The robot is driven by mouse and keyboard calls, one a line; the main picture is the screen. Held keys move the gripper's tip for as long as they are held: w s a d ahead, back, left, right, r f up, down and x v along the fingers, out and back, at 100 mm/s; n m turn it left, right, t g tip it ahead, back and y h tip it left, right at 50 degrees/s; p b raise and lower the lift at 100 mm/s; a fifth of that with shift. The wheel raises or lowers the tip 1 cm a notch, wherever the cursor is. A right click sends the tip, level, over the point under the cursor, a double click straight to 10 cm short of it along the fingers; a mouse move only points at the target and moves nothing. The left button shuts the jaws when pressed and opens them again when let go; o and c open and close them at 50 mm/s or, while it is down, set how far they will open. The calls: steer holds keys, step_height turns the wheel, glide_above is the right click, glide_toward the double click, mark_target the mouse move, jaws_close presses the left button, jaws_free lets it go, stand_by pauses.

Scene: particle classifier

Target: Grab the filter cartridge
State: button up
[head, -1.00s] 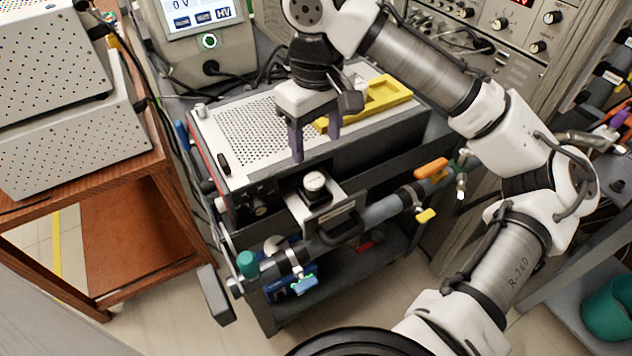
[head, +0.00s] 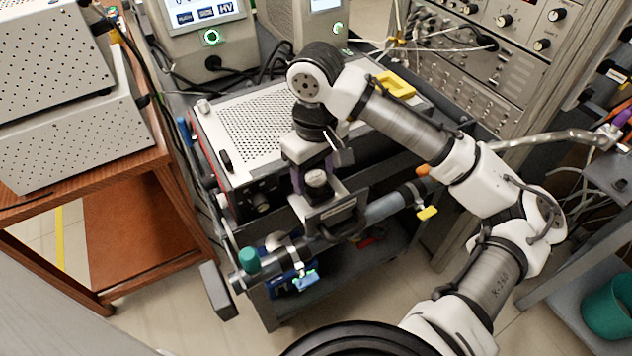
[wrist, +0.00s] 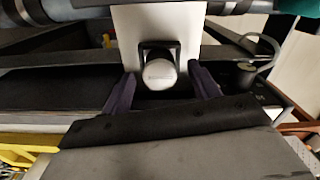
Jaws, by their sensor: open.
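The filter cartridge (head: 317,180) looks like a short dark cylinder with a round white top, standing upright on a pulled-out drawer (head: 300,206) at the front of the instrument. In the wrist view, the white top (wrist: 160,74) sits in a dark frame on the pale drawer plate (wrist: 133,28). My gripper (head: 314,172) is open, its purple fingers lowered just behind or around the cartridge. In the wrist view, the fingers (wrist: 161,80) stand either side of the cartridge with gaps. I cannot tell whether the tips are level with its body.
The perforated instrument top (head: 255,125) lies behind my gripper, with a yellow part (head: 396,85) at its far right. The drawer's dark front panel and handle (head: 345,225) stick out. A grey pipe (head: 385,207) with valves runs across the front. A wooden cart (head: 130,230) stands left.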

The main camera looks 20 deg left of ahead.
steer(key=c, duration=1.1)
